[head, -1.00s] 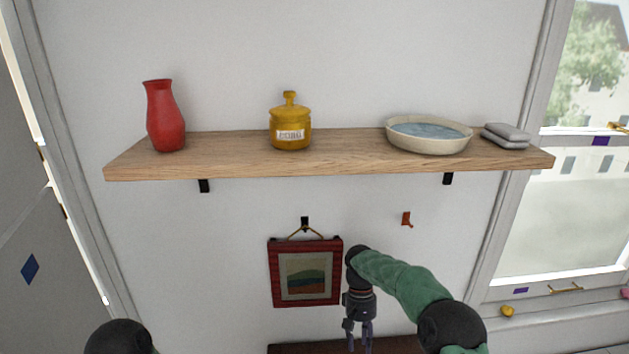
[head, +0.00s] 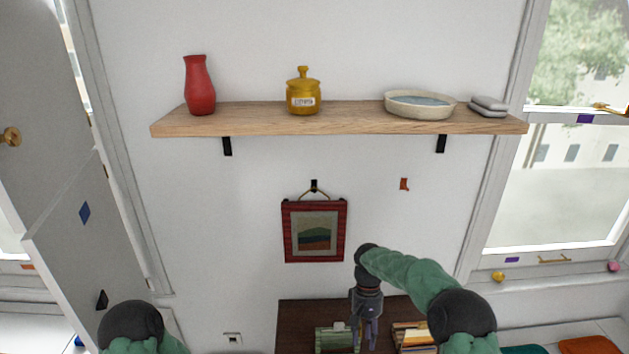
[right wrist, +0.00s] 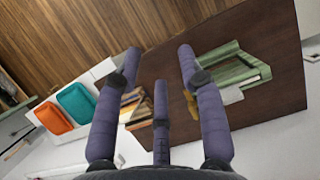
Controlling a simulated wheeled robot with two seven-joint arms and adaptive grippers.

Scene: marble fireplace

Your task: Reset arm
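My right arm comes in from the lower right of the head view, and its gripper (head: 366,337) points down in front of the wall, below the framed picture. In the right wrist view the fingers of my right gripper (right wrist: 159,75) are spread apart with nothing between them, above a dark brown tabletop (right wrist: 276,85). Of my left arm only a dark joint and a bit of green show at the lower left of the head view. The left gripper is out of view.
A wooden shelf (head: 340,121) carries a red vase (head: 200,88), a yellow jar (head: 303,95), a basin (head: 420,105) and grey stones (head: 488,106). A red-framed picture (head: 287,232) hangs below. A green object (head: 335,339) and books (head: 412,337) lie on the dark table (head: 300,315).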

